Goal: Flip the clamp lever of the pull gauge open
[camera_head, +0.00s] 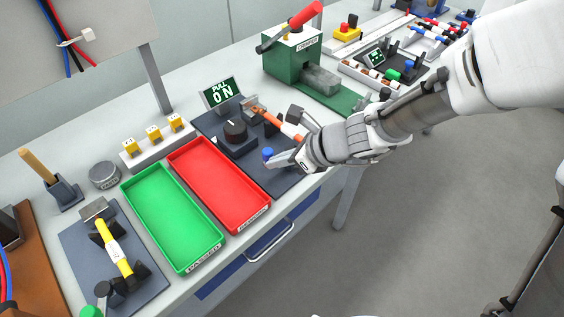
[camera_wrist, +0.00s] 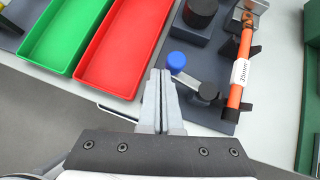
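The pull gauge is a dark plate (camera_head: 258,172) with a small display (camera_head: 220,93) reading "PULL 0 N" and a black knob (camera_head: 235,131). Its clamp lever (camera_wrist: 190,79) is a grey arm with a blue ball end (camera_wrist: 176,61), running to a black pivot (camera_wrist: 208,91). The blue ball also shows in the head view (camera_head: 267,153). An orange cable (camera_wrist: 240,68) tagged "35mm" lies across the gauge beside the lever. My gripper (camera_wrist: 160,72) is shut and empty, its fingertips just short of the blue ball and slightly left of it. Contact is not visible.
A red tray (camera_head: 212,172) and a green tray (camera_head: 168,219) stand left of the gauge. A green crimping machine (camera_head: 290,66) with a red handle stands behind it. A rack of yellow parts (camera_head: 157,145) is at the back left. The bench's front edge is close to my gripper.

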